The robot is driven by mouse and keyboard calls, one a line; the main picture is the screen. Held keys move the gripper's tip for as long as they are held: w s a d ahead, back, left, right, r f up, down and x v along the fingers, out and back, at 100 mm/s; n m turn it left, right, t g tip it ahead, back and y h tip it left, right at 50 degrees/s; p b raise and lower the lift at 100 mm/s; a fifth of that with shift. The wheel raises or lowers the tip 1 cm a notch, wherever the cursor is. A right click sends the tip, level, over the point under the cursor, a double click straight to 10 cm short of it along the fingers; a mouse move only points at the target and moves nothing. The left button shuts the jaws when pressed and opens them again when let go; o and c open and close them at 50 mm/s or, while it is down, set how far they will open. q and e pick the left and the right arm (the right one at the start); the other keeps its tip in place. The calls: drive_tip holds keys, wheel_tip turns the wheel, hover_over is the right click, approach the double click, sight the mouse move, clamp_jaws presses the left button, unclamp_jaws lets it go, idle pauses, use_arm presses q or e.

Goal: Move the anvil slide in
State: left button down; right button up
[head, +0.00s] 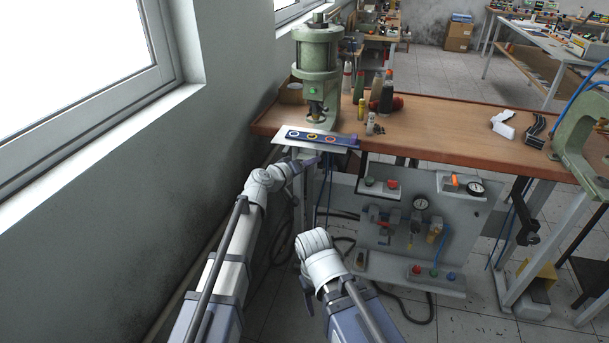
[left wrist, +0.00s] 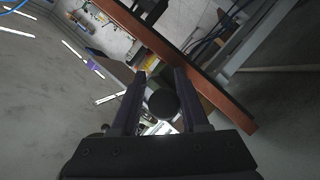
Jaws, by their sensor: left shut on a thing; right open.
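The anvil slide (head: 348,147) is a pale flat plate under the green press (head: 317,62) at the table's left end. It juts out past the front edge of the table. A dark blue strip (head: 322,138) with coloured rings lies on it. My left gripper (head: 312,162) is just below the slide's front. In the left wrist view its two dark fingers are on either side of a dark round knob (left wrist: 163,103), which seems to belong to the slide; the join is hidden. My right gripper (head: 305,280) hangs low in front of the table, open and away from the slide.
Bottles (head: 386,92) and small tubes stand right of the press. A grey panel (head: 415,225) with gauges and buttons hangs below the table front. A second green press (head: 580,125) is at the right. The wall with windows is close on the left.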

use_arm(q)
drive_tip(key=shift+w+a+f, duration=0.1)
drive_tip(key=shift+w+a, duration=0.1)
drive_tip(key=shift+w, duration=0.2)
drive_tip(key=c, duration=0.8)
unclamp_jaws()
drive_tip(key=shift+c, duration=0.2)
drive_tip(key=shift+o, duration=1.3)
drive_tip(key=shift+w+f, duration=0.15)
drive_tip(key=shift+s, duration=0.2)
drive_tip(key=p+v, duration=0.2)
drive_tip(key=v, duration=0.5)
drive_tip(key=shift+s+a, duration=0.2)
